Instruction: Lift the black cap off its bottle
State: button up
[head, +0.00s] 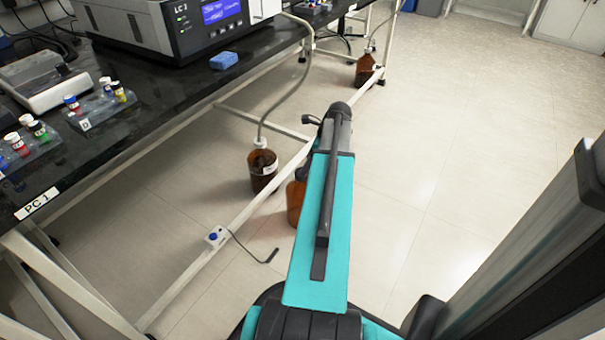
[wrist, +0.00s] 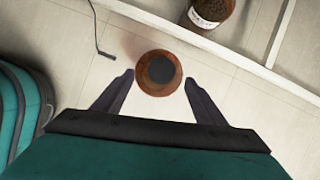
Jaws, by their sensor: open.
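In the wrist view an amber bottle (wrist: 146,84) stands on the floor, seen from above. Its round black cap (wrist: 161,69) is on its top. My gripper (wrist: 158,82) is open, with one finger on each side of the bottle in the picture. It looks empty, and I cannot tell its height above the cap. In the head view the amber bottle (head: 294,204) shows only in part beside my teal arm.
A bottle with a white cap and a tube (head: 262,171) stands nearby under the black bench (head: 150,95). A white bench rail (head: 215,265) runs beside the bottles. A cable (head: 252,250) lies on the floor. Open floor (head: 440,150) is on the right.

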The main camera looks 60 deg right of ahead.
jog(key=shift+f, duration=0.15)
jog(key=b+x, duration=0.1)
jog(key=x, duration=0.1)
jog(key=b+x, duration=0.1)
jog(key=shift+s+d+f+b, duration=0.15)
jog(key=shift+d+b, duration=0.1)
jog(key=shift+b, duration=0.1)
jog(key=shift+b+x, duration=0.45)
jog(key=shift+x, duration=0.5)
jog(key=c, duration=1.1)
